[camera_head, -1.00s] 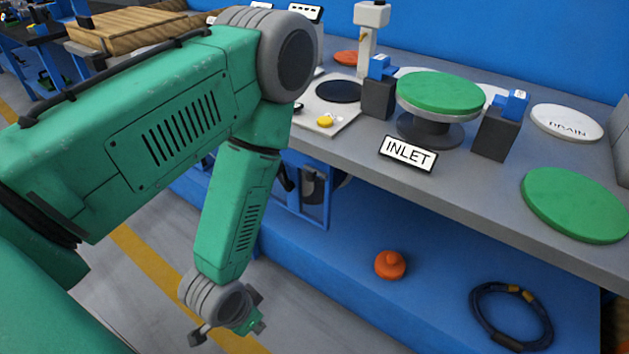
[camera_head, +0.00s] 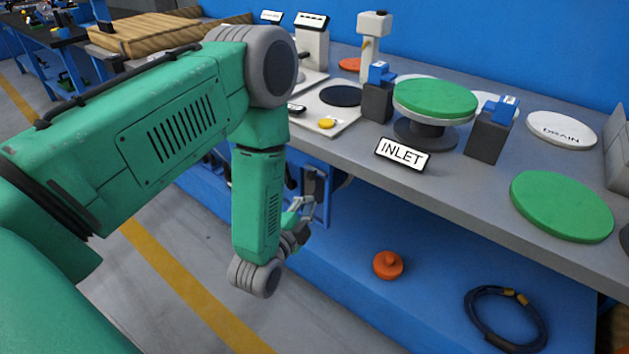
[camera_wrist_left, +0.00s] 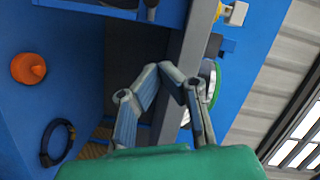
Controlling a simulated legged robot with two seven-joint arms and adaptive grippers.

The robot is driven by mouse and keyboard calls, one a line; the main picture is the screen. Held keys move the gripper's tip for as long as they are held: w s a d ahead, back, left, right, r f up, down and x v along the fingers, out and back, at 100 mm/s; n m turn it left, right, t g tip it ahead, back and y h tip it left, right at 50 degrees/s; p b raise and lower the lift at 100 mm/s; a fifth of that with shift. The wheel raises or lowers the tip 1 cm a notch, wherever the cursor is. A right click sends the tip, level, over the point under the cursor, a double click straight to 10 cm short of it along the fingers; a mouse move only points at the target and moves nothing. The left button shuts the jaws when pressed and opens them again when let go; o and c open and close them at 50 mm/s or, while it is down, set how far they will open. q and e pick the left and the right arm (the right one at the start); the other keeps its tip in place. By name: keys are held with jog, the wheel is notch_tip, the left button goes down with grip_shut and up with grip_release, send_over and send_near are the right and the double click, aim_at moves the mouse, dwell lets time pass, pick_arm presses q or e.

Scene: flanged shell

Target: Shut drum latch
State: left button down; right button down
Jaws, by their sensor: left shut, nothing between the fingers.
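A round drum-like part with a green top (camera_head: 436,98) and pale rim sits on a dark pedestal (camera_head: 425,132) on the bench. A dark block with a blue latch-like piece stands on its left (camera_head: 378,93) and another on its right (camera_head: 490,132). I cannot tell whether these pieces are open or shut. My left gripper (camera_head: 303,205) is below bench height, in front of the blue bench frame, away from the drum. Its fingers (camera_wrist_left: 161,70) meet at the tips in the left wrist view, with nothing between them. My right gripper is out of view.
An INLET sign (camera_head: 402,154) stands at the bench's front edge. A green disc (camera_head: 561,206) and a white DRAIN disc (camera_head: 562,128) lie to the right. An orange knob (camera_head: 388,265) and a coiled cable (camera_head: 507,318) are on the blue lower shelf.

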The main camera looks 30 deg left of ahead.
aim_at(312, 173)
pick_arm(q)
jog(key=w+a, duration=0.1)
jog(key=w, duration=0.2)
jog(key=w+a+f+b, duration=0.1)
jog(key=w, duration=0.2)
jog(key=w+a+f+b, duration=0.1)
jog(key=w, duration=0.3)
jog(key=shift+a, duration=0.15)
jog(key=shift+a+f+b, duration=0.15)
jog(key=shift+a+b, duration=0.15)
jog(key=shift+a, duration=0.25)
jog(key=shift+a, duration=0.1)
jog(key=a, duration=0.3)
jog(key=shift+w+a, duration=0.2)
jog(key=shift+a, duration=0.1)
jog(key=shift+d+p, duration=0.1)
jog(key=shift+p, duration=0.2)
